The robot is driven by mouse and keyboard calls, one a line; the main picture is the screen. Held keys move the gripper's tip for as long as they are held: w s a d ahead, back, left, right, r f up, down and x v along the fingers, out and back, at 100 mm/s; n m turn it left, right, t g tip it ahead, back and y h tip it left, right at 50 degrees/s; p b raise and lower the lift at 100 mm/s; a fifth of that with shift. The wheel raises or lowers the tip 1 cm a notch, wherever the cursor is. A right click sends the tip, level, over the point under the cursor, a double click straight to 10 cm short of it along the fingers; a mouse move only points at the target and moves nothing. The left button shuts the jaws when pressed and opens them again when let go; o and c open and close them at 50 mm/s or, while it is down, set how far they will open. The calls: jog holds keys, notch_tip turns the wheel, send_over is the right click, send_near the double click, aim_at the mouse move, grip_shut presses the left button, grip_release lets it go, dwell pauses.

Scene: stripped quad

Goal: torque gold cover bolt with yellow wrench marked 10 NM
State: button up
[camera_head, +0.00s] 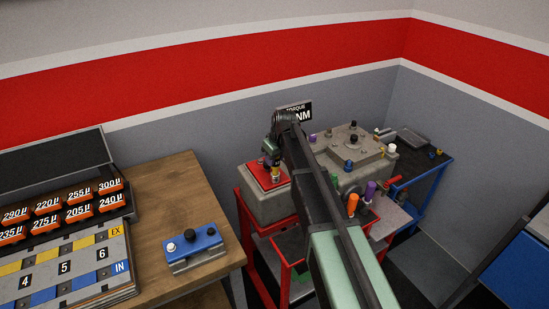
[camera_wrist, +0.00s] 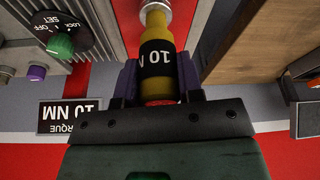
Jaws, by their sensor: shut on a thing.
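My gripper (camera_wrist: 160,85) is shut on the yellow wrench (camera_wrist: 155,27), whose black band reads "10 N" in the wrist view, the rest cut off by a finger. The wrench's silver end (camera_wrist: 156,6) runs out of the top of that view. In the head view the yellow wrench (camera_head: 275,174) stands roughly upright under my gripper (camera_head: 271,160), over the red cover (camera_head: 258,178) on a grey block. I cannot make out the gold bolt. The wrench's lower end hides that spot, and I cannot tell if it touches a bolt.
A grey housing (camera_head: 352,150) with several coloured knobs stands right of the red cover. A dial with a green knob (camera_wrist: 60,46) is at the wrist view's left. Orange (camera_head: 352,204) and purple (camera_head: 370,189) tools stand on the red cart. A wooden bench (camera_head: 180,185) is at left.

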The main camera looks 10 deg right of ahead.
jog(key=shift+d+m+h, duration=0.1)
jog(key=shift+m+h, duration=0.4)
jog(key=shift+m, duration=1.4)
jog(key=shift+r+p, duration=2.1)
notch_tip(320, 180, up, 4)
jog(key=p, duration=0.4)
jog(key=shift+r, duration=0.15)
